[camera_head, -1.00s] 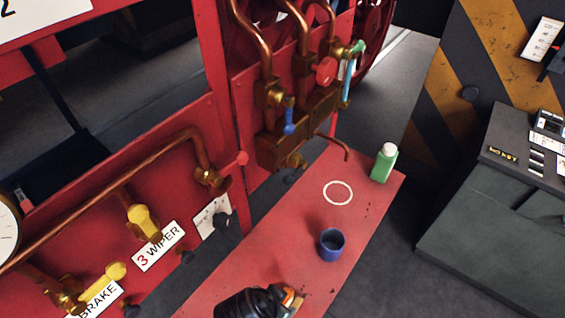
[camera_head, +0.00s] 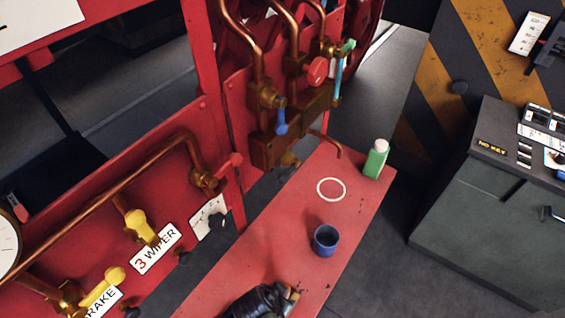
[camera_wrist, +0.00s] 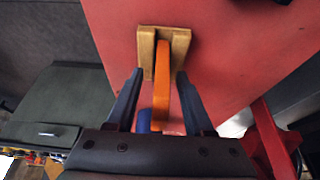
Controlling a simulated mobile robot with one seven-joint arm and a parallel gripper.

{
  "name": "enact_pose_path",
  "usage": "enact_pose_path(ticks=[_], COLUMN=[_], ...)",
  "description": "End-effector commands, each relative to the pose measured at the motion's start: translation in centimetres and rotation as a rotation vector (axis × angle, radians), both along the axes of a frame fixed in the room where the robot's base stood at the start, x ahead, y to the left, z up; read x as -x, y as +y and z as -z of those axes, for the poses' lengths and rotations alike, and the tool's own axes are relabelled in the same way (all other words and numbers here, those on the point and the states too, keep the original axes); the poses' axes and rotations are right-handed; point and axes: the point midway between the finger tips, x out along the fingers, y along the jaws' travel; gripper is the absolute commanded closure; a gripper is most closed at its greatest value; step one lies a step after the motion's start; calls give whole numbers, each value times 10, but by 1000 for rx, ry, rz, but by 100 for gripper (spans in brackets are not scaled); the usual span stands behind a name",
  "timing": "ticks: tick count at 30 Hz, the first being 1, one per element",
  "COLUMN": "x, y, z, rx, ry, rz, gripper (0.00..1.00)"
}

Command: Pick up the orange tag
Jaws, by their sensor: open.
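The orange tag (camera_wrist: 162,80) is a thin upright strip in the wrist view, seen nearly edge-on. Its far end sits in a small wooden holder (camera_wrist: 181,42) on the red bench. My gripper (camera_wrist: 159,75) is open, with one dark finger on each side of the tag and a gap showing on both sides. In the head view my gripper (camera_head: 268,300) is low at the front of the bench, and its black body hides most of the tag and holder.
The red bench (camera_head: 285,225) carries a blue cup (camera_head: 325,241), a white ring mark (camera_head: 331,190) and a green bottle (camera_head: 376,160). Copper pipes and valves (camera_head: 275,120) rise on the left. A grey cabinet (camera_head: 480,220) stands to the right, across a floor gap.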

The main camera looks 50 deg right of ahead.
Motion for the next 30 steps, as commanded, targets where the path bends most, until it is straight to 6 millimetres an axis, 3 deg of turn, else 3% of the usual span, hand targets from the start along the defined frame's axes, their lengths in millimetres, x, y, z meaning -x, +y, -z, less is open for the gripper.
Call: enact_pose_path(ticks=[6,15,30], x=[0,0,0], y=[0,0,0], z=[0,0,-2], rx=[0,0,0], ry=[0,0,0], rz=[1,0,0], gripper=[49,100,100])
